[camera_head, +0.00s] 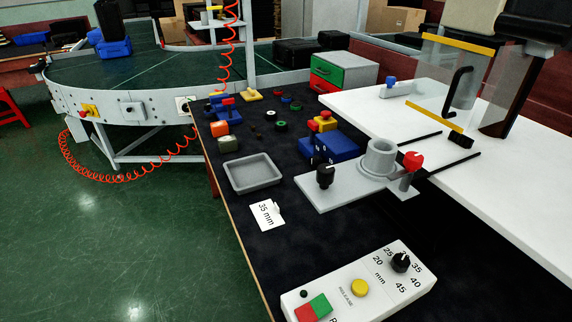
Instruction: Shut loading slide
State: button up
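The loading slide appears to be the light grey plate (345,191) that sticks out from the white machine bed over the dark table. A grey round cup (380,158) stands on it. A black knob (325,176) stands near its left end, and a red knob (412,161) is at its right side. Two thin black rods (455,166) run from the slide's side toward the machine. The slide is drawn out from the machine. My gripper cannot be made out in this view.
A clear guard with yellow edges (435,115) and a black handle (461,86) stands over the white bed (520,195). A control box (350,285) lies in front. A grey tray (253,174), a 35 mm card (267,215) and a blue block (336,146) are left of the slide.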

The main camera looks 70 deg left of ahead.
aim_at(329, 187)
jog(key=u, duration=1.7)
jog(key=k, duration=0.5)
jog(key=u, duration=0.85)
jog(key=i, duration=0.15)
jog(key=u, duration=0.4)
